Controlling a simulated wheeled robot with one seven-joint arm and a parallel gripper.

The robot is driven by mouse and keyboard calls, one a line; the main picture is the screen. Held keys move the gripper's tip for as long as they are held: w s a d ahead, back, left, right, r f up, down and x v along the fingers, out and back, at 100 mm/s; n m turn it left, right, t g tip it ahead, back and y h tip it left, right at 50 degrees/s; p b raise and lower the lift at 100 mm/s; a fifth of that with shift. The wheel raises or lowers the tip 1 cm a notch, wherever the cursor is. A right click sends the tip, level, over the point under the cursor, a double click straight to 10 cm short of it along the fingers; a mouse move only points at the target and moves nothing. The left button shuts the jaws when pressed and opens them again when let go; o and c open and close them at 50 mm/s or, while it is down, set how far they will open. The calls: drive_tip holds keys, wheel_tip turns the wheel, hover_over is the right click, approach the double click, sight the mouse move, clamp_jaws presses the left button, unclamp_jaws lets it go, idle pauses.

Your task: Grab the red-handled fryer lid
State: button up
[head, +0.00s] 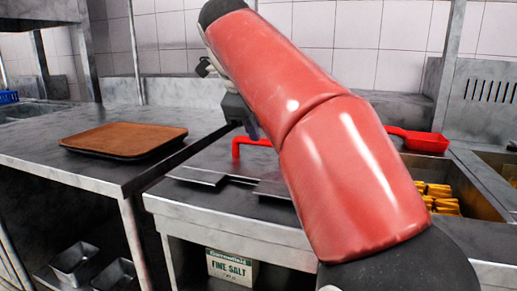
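The fryer lid (222,164) is a flat grey metal plate on the counter in the middle of the head view. Its red handle (247,140) stands up from it, and my arm hides its right part. My gripper (251,131) is a dark shape just above and behind the handle, partly covered by my red arm. I cannot tell whether its fingers touch the handle or how far apart they are.
A brown tray (124,139) lies on the left steel table (60,160). To the right is an open fryer well with yellow food (441,196) and a red scoop-like item (419,140). A FINE SALT box (231,268) and metal pans (75,262) sit below. A tiled wall closes the back.

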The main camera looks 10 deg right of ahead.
sight(262, 142)
drive_tip(key=x, duration=0.6)
drive_tip(key=shift+w+d+f+b, duration=0.15)
drive_tip(key=shift+f+b, duration=0.1)
drive_tip(key=shift+b, duration=0.05)
clamp_jaws()
drive_tip(key=shift+r, duration=0.15)
